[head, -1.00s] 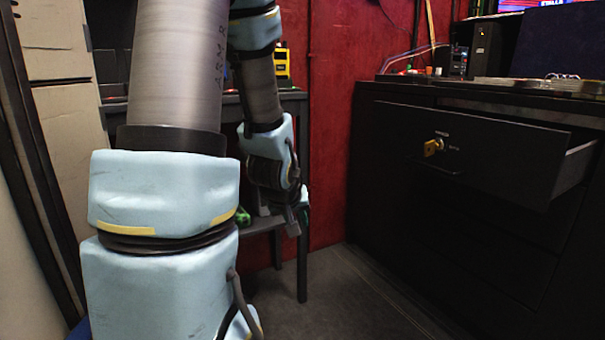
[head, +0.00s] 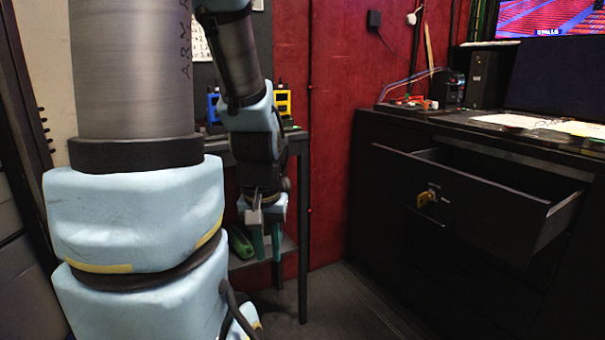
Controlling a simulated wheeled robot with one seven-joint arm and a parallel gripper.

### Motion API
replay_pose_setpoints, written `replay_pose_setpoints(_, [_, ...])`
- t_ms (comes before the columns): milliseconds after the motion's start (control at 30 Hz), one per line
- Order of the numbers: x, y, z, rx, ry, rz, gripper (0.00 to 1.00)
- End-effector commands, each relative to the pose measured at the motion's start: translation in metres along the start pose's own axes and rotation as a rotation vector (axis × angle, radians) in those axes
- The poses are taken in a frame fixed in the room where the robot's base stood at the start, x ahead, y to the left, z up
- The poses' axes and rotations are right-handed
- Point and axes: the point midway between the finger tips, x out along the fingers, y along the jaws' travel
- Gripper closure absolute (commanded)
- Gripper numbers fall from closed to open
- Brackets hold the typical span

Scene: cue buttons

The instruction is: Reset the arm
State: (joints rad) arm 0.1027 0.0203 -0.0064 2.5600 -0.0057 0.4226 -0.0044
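My arm fills the left side of the head view, with grey tubes and pale blue joint covers. It bends over at the top, and its forearm hangs down toward the middle. My gripper (head: 267,243) is at the end, with its fingers pointing down. Its two green-padded fingers stand apart with a gap between them, and nothing shows in the gap. It hangs in front of a dark side table (head: 292,150). No task object other than the arm is named.
A green object (head: 240,243) lies on the table's lower shelf. Yellow (head: 283,101) and blue (head: 213,106) items stand on its top. Floor is clear between.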

Motion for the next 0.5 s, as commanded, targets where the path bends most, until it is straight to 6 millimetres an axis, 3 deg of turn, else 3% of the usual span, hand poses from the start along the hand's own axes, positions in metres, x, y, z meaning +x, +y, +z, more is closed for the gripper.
replay_pose_setpoints(33, [-0.033,0.0,-0.005,0.0,0.0,0.0,0.75])
replay_pose_setpoints(300, [-0.116,0.0,-0.016,0.0,0.0,0.0,0.75])
replay_pose_setpoints(500, [-0.165,0.001,-0.023,0.0,0.0,0.0,0.75])
